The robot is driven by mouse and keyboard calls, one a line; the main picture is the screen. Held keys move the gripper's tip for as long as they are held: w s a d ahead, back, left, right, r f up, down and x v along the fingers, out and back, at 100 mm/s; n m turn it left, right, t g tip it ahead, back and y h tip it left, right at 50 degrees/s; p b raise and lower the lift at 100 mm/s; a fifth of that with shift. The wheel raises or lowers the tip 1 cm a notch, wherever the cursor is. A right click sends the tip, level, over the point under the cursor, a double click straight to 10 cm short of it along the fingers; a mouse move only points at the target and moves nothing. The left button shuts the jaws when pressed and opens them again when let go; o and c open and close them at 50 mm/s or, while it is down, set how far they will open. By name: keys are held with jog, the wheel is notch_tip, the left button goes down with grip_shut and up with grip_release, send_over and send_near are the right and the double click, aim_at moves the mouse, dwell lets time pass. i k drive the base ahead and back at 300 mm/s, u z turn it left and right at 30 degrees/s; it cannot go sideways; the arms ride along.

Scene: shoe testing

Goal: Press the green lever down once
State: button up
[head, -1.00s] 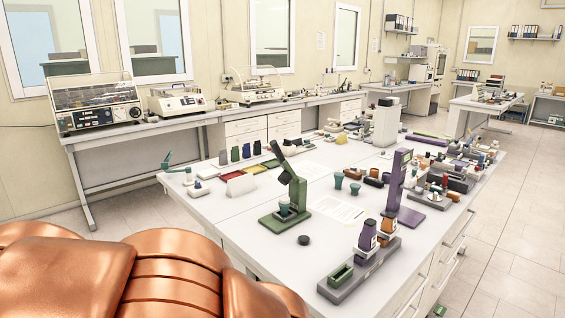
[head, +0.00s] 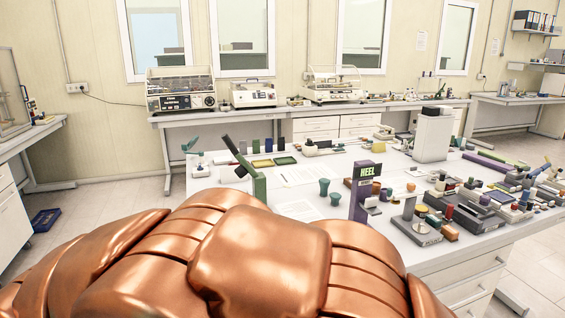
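A green press stand (head: 260,187) rises from the white table, its base hidden behind my copper-coloured body. A smaller teal-green lever (head: 190,146) stands raised on a white device (head: 199,168) at the table's left end. I cannot tell from the picture alone which of the two is the named lever. My gripper is not in view.
A purple stand marked HEEL (head: 361,196) and teal cups (head: 324,187) stand right of the press. Crowded small tools fill the table's right side. A white block (head: 433,136) stands at the back. Open floor (head: 105,195) lies to the left.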

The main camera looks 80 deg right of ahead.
aim_at(245, 168)
jog(key=k, duration=0.55)
jog(key=z, duration=1.7)
jog(key=i, duration=0.7)
jog(key=u, duration=1)
